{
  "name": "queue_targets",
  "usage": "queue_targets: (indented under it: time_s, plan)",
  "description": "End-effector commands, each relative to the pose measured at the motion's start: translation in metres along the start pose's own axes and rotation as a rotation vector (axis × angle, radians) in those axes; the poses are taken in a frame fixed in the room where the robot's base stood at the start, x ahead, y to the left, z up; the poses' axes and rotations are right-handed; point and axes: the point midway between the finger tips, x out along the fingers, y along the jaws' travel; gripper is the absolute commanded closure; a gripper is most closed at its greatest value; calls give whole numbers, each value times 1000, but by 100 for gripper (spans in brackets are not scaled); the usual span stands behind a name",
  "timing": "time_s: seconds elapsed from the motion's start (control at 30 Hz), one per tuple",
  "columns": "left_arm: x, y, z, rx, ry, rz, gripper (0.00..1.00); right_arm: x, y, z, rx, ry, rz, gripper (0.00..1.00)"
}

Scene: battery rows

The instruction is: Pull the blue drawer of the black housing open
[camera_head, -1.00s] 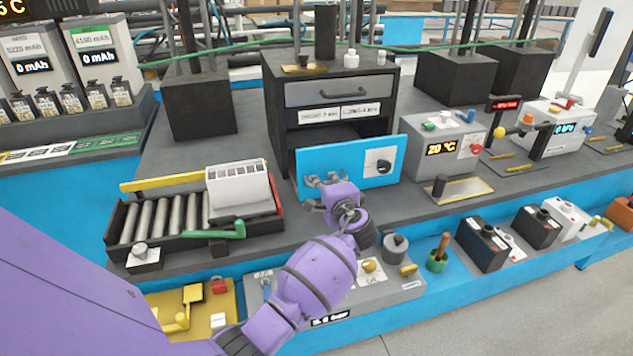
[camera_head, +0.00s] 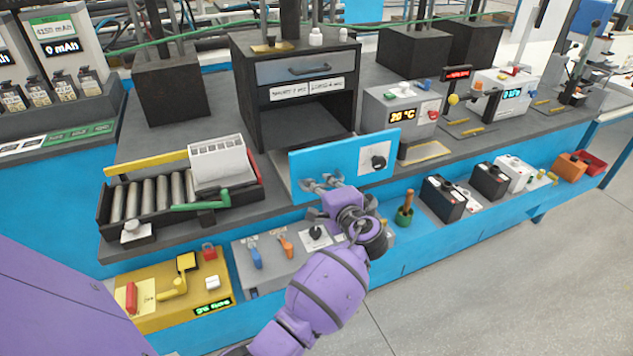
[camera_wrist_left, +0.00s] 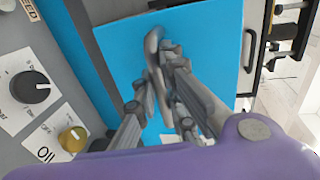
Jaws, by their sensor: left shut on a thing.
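The black housing (camera_head: 243,92) stands on the grey bench, with a grey upper drawer and an open lower bay. My right gripper is not in view.
A roller conveyor (camera_head: 150,199) with a white block stands left of the housing. A 20 °C box (camera_head: 402,112) stands to its right.

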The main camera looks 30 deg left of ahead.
Motion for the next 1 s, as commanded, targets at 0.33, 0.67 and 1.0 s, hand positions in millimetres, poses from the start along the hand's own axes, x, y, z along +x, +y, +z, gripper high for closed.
queue_targets:
  time_s: [0.33,0.67,1.0]
  plan:
    - [2,2,6,0,-14,3,85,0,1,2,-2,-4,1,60]
    - [1,1,3,0,-8,1,70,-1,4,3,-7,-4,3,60]
    - [-29,2,2,-3,-3,3,70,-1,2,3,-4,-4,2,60]
